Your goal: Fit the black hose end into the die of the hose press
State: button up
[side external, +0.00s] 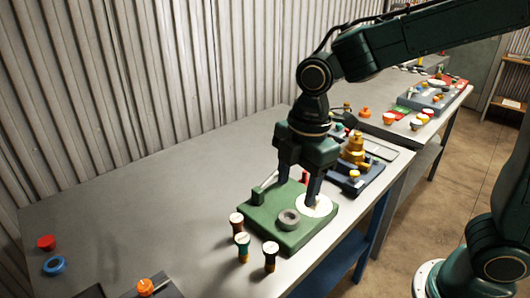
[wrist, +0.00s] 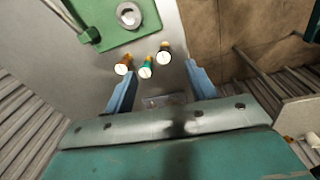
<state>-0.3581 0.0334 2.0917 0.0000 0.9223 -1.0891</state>
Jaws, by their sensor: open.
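The black hose end (side external: 270,257) stands upright on the grey table with a pale top, just in front of the press; it also shows in the wrist view (wrist: 164,56). The green hose press (side external: 253,218) has a grey ring-shaped die (side external: 289,219) on its base; in the wrist view the die (wrist: 128,14) is at the top. My gripper (side external: 298,196) is open and empty, and in the side view its fingers overlap the press. In the wrist view the hose ends appear between my gripper's fingertips (wrist: 160,70), lower down. My fingers' exact height is unclear.
A brown hose end (side external: 236,224) and a teal one (side external: 242,246) stand close beside the black one. A white disc (side external: 314,205) lies beside the die. A dark block with brass fittings (side external: 353,155) stands behind. The table's left middle is clear.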

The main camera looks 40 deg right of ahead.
aim_at(271, 247)
jog(key=w+a+f+n+g, duration=0.1)
jog(key=w+a+f+n, duration=0.1)
jog(key=a+f+n, duration=0.2)
jog(key=shift+a+f, duration=0.1)
notch_tip(271, 247, down, 8)
jog(key=shift+f, duration=0.2)
dwell(0.5)
jog(key=shift+a+f, duration=0.15)
jog(key=shift+f, duration=2.45)
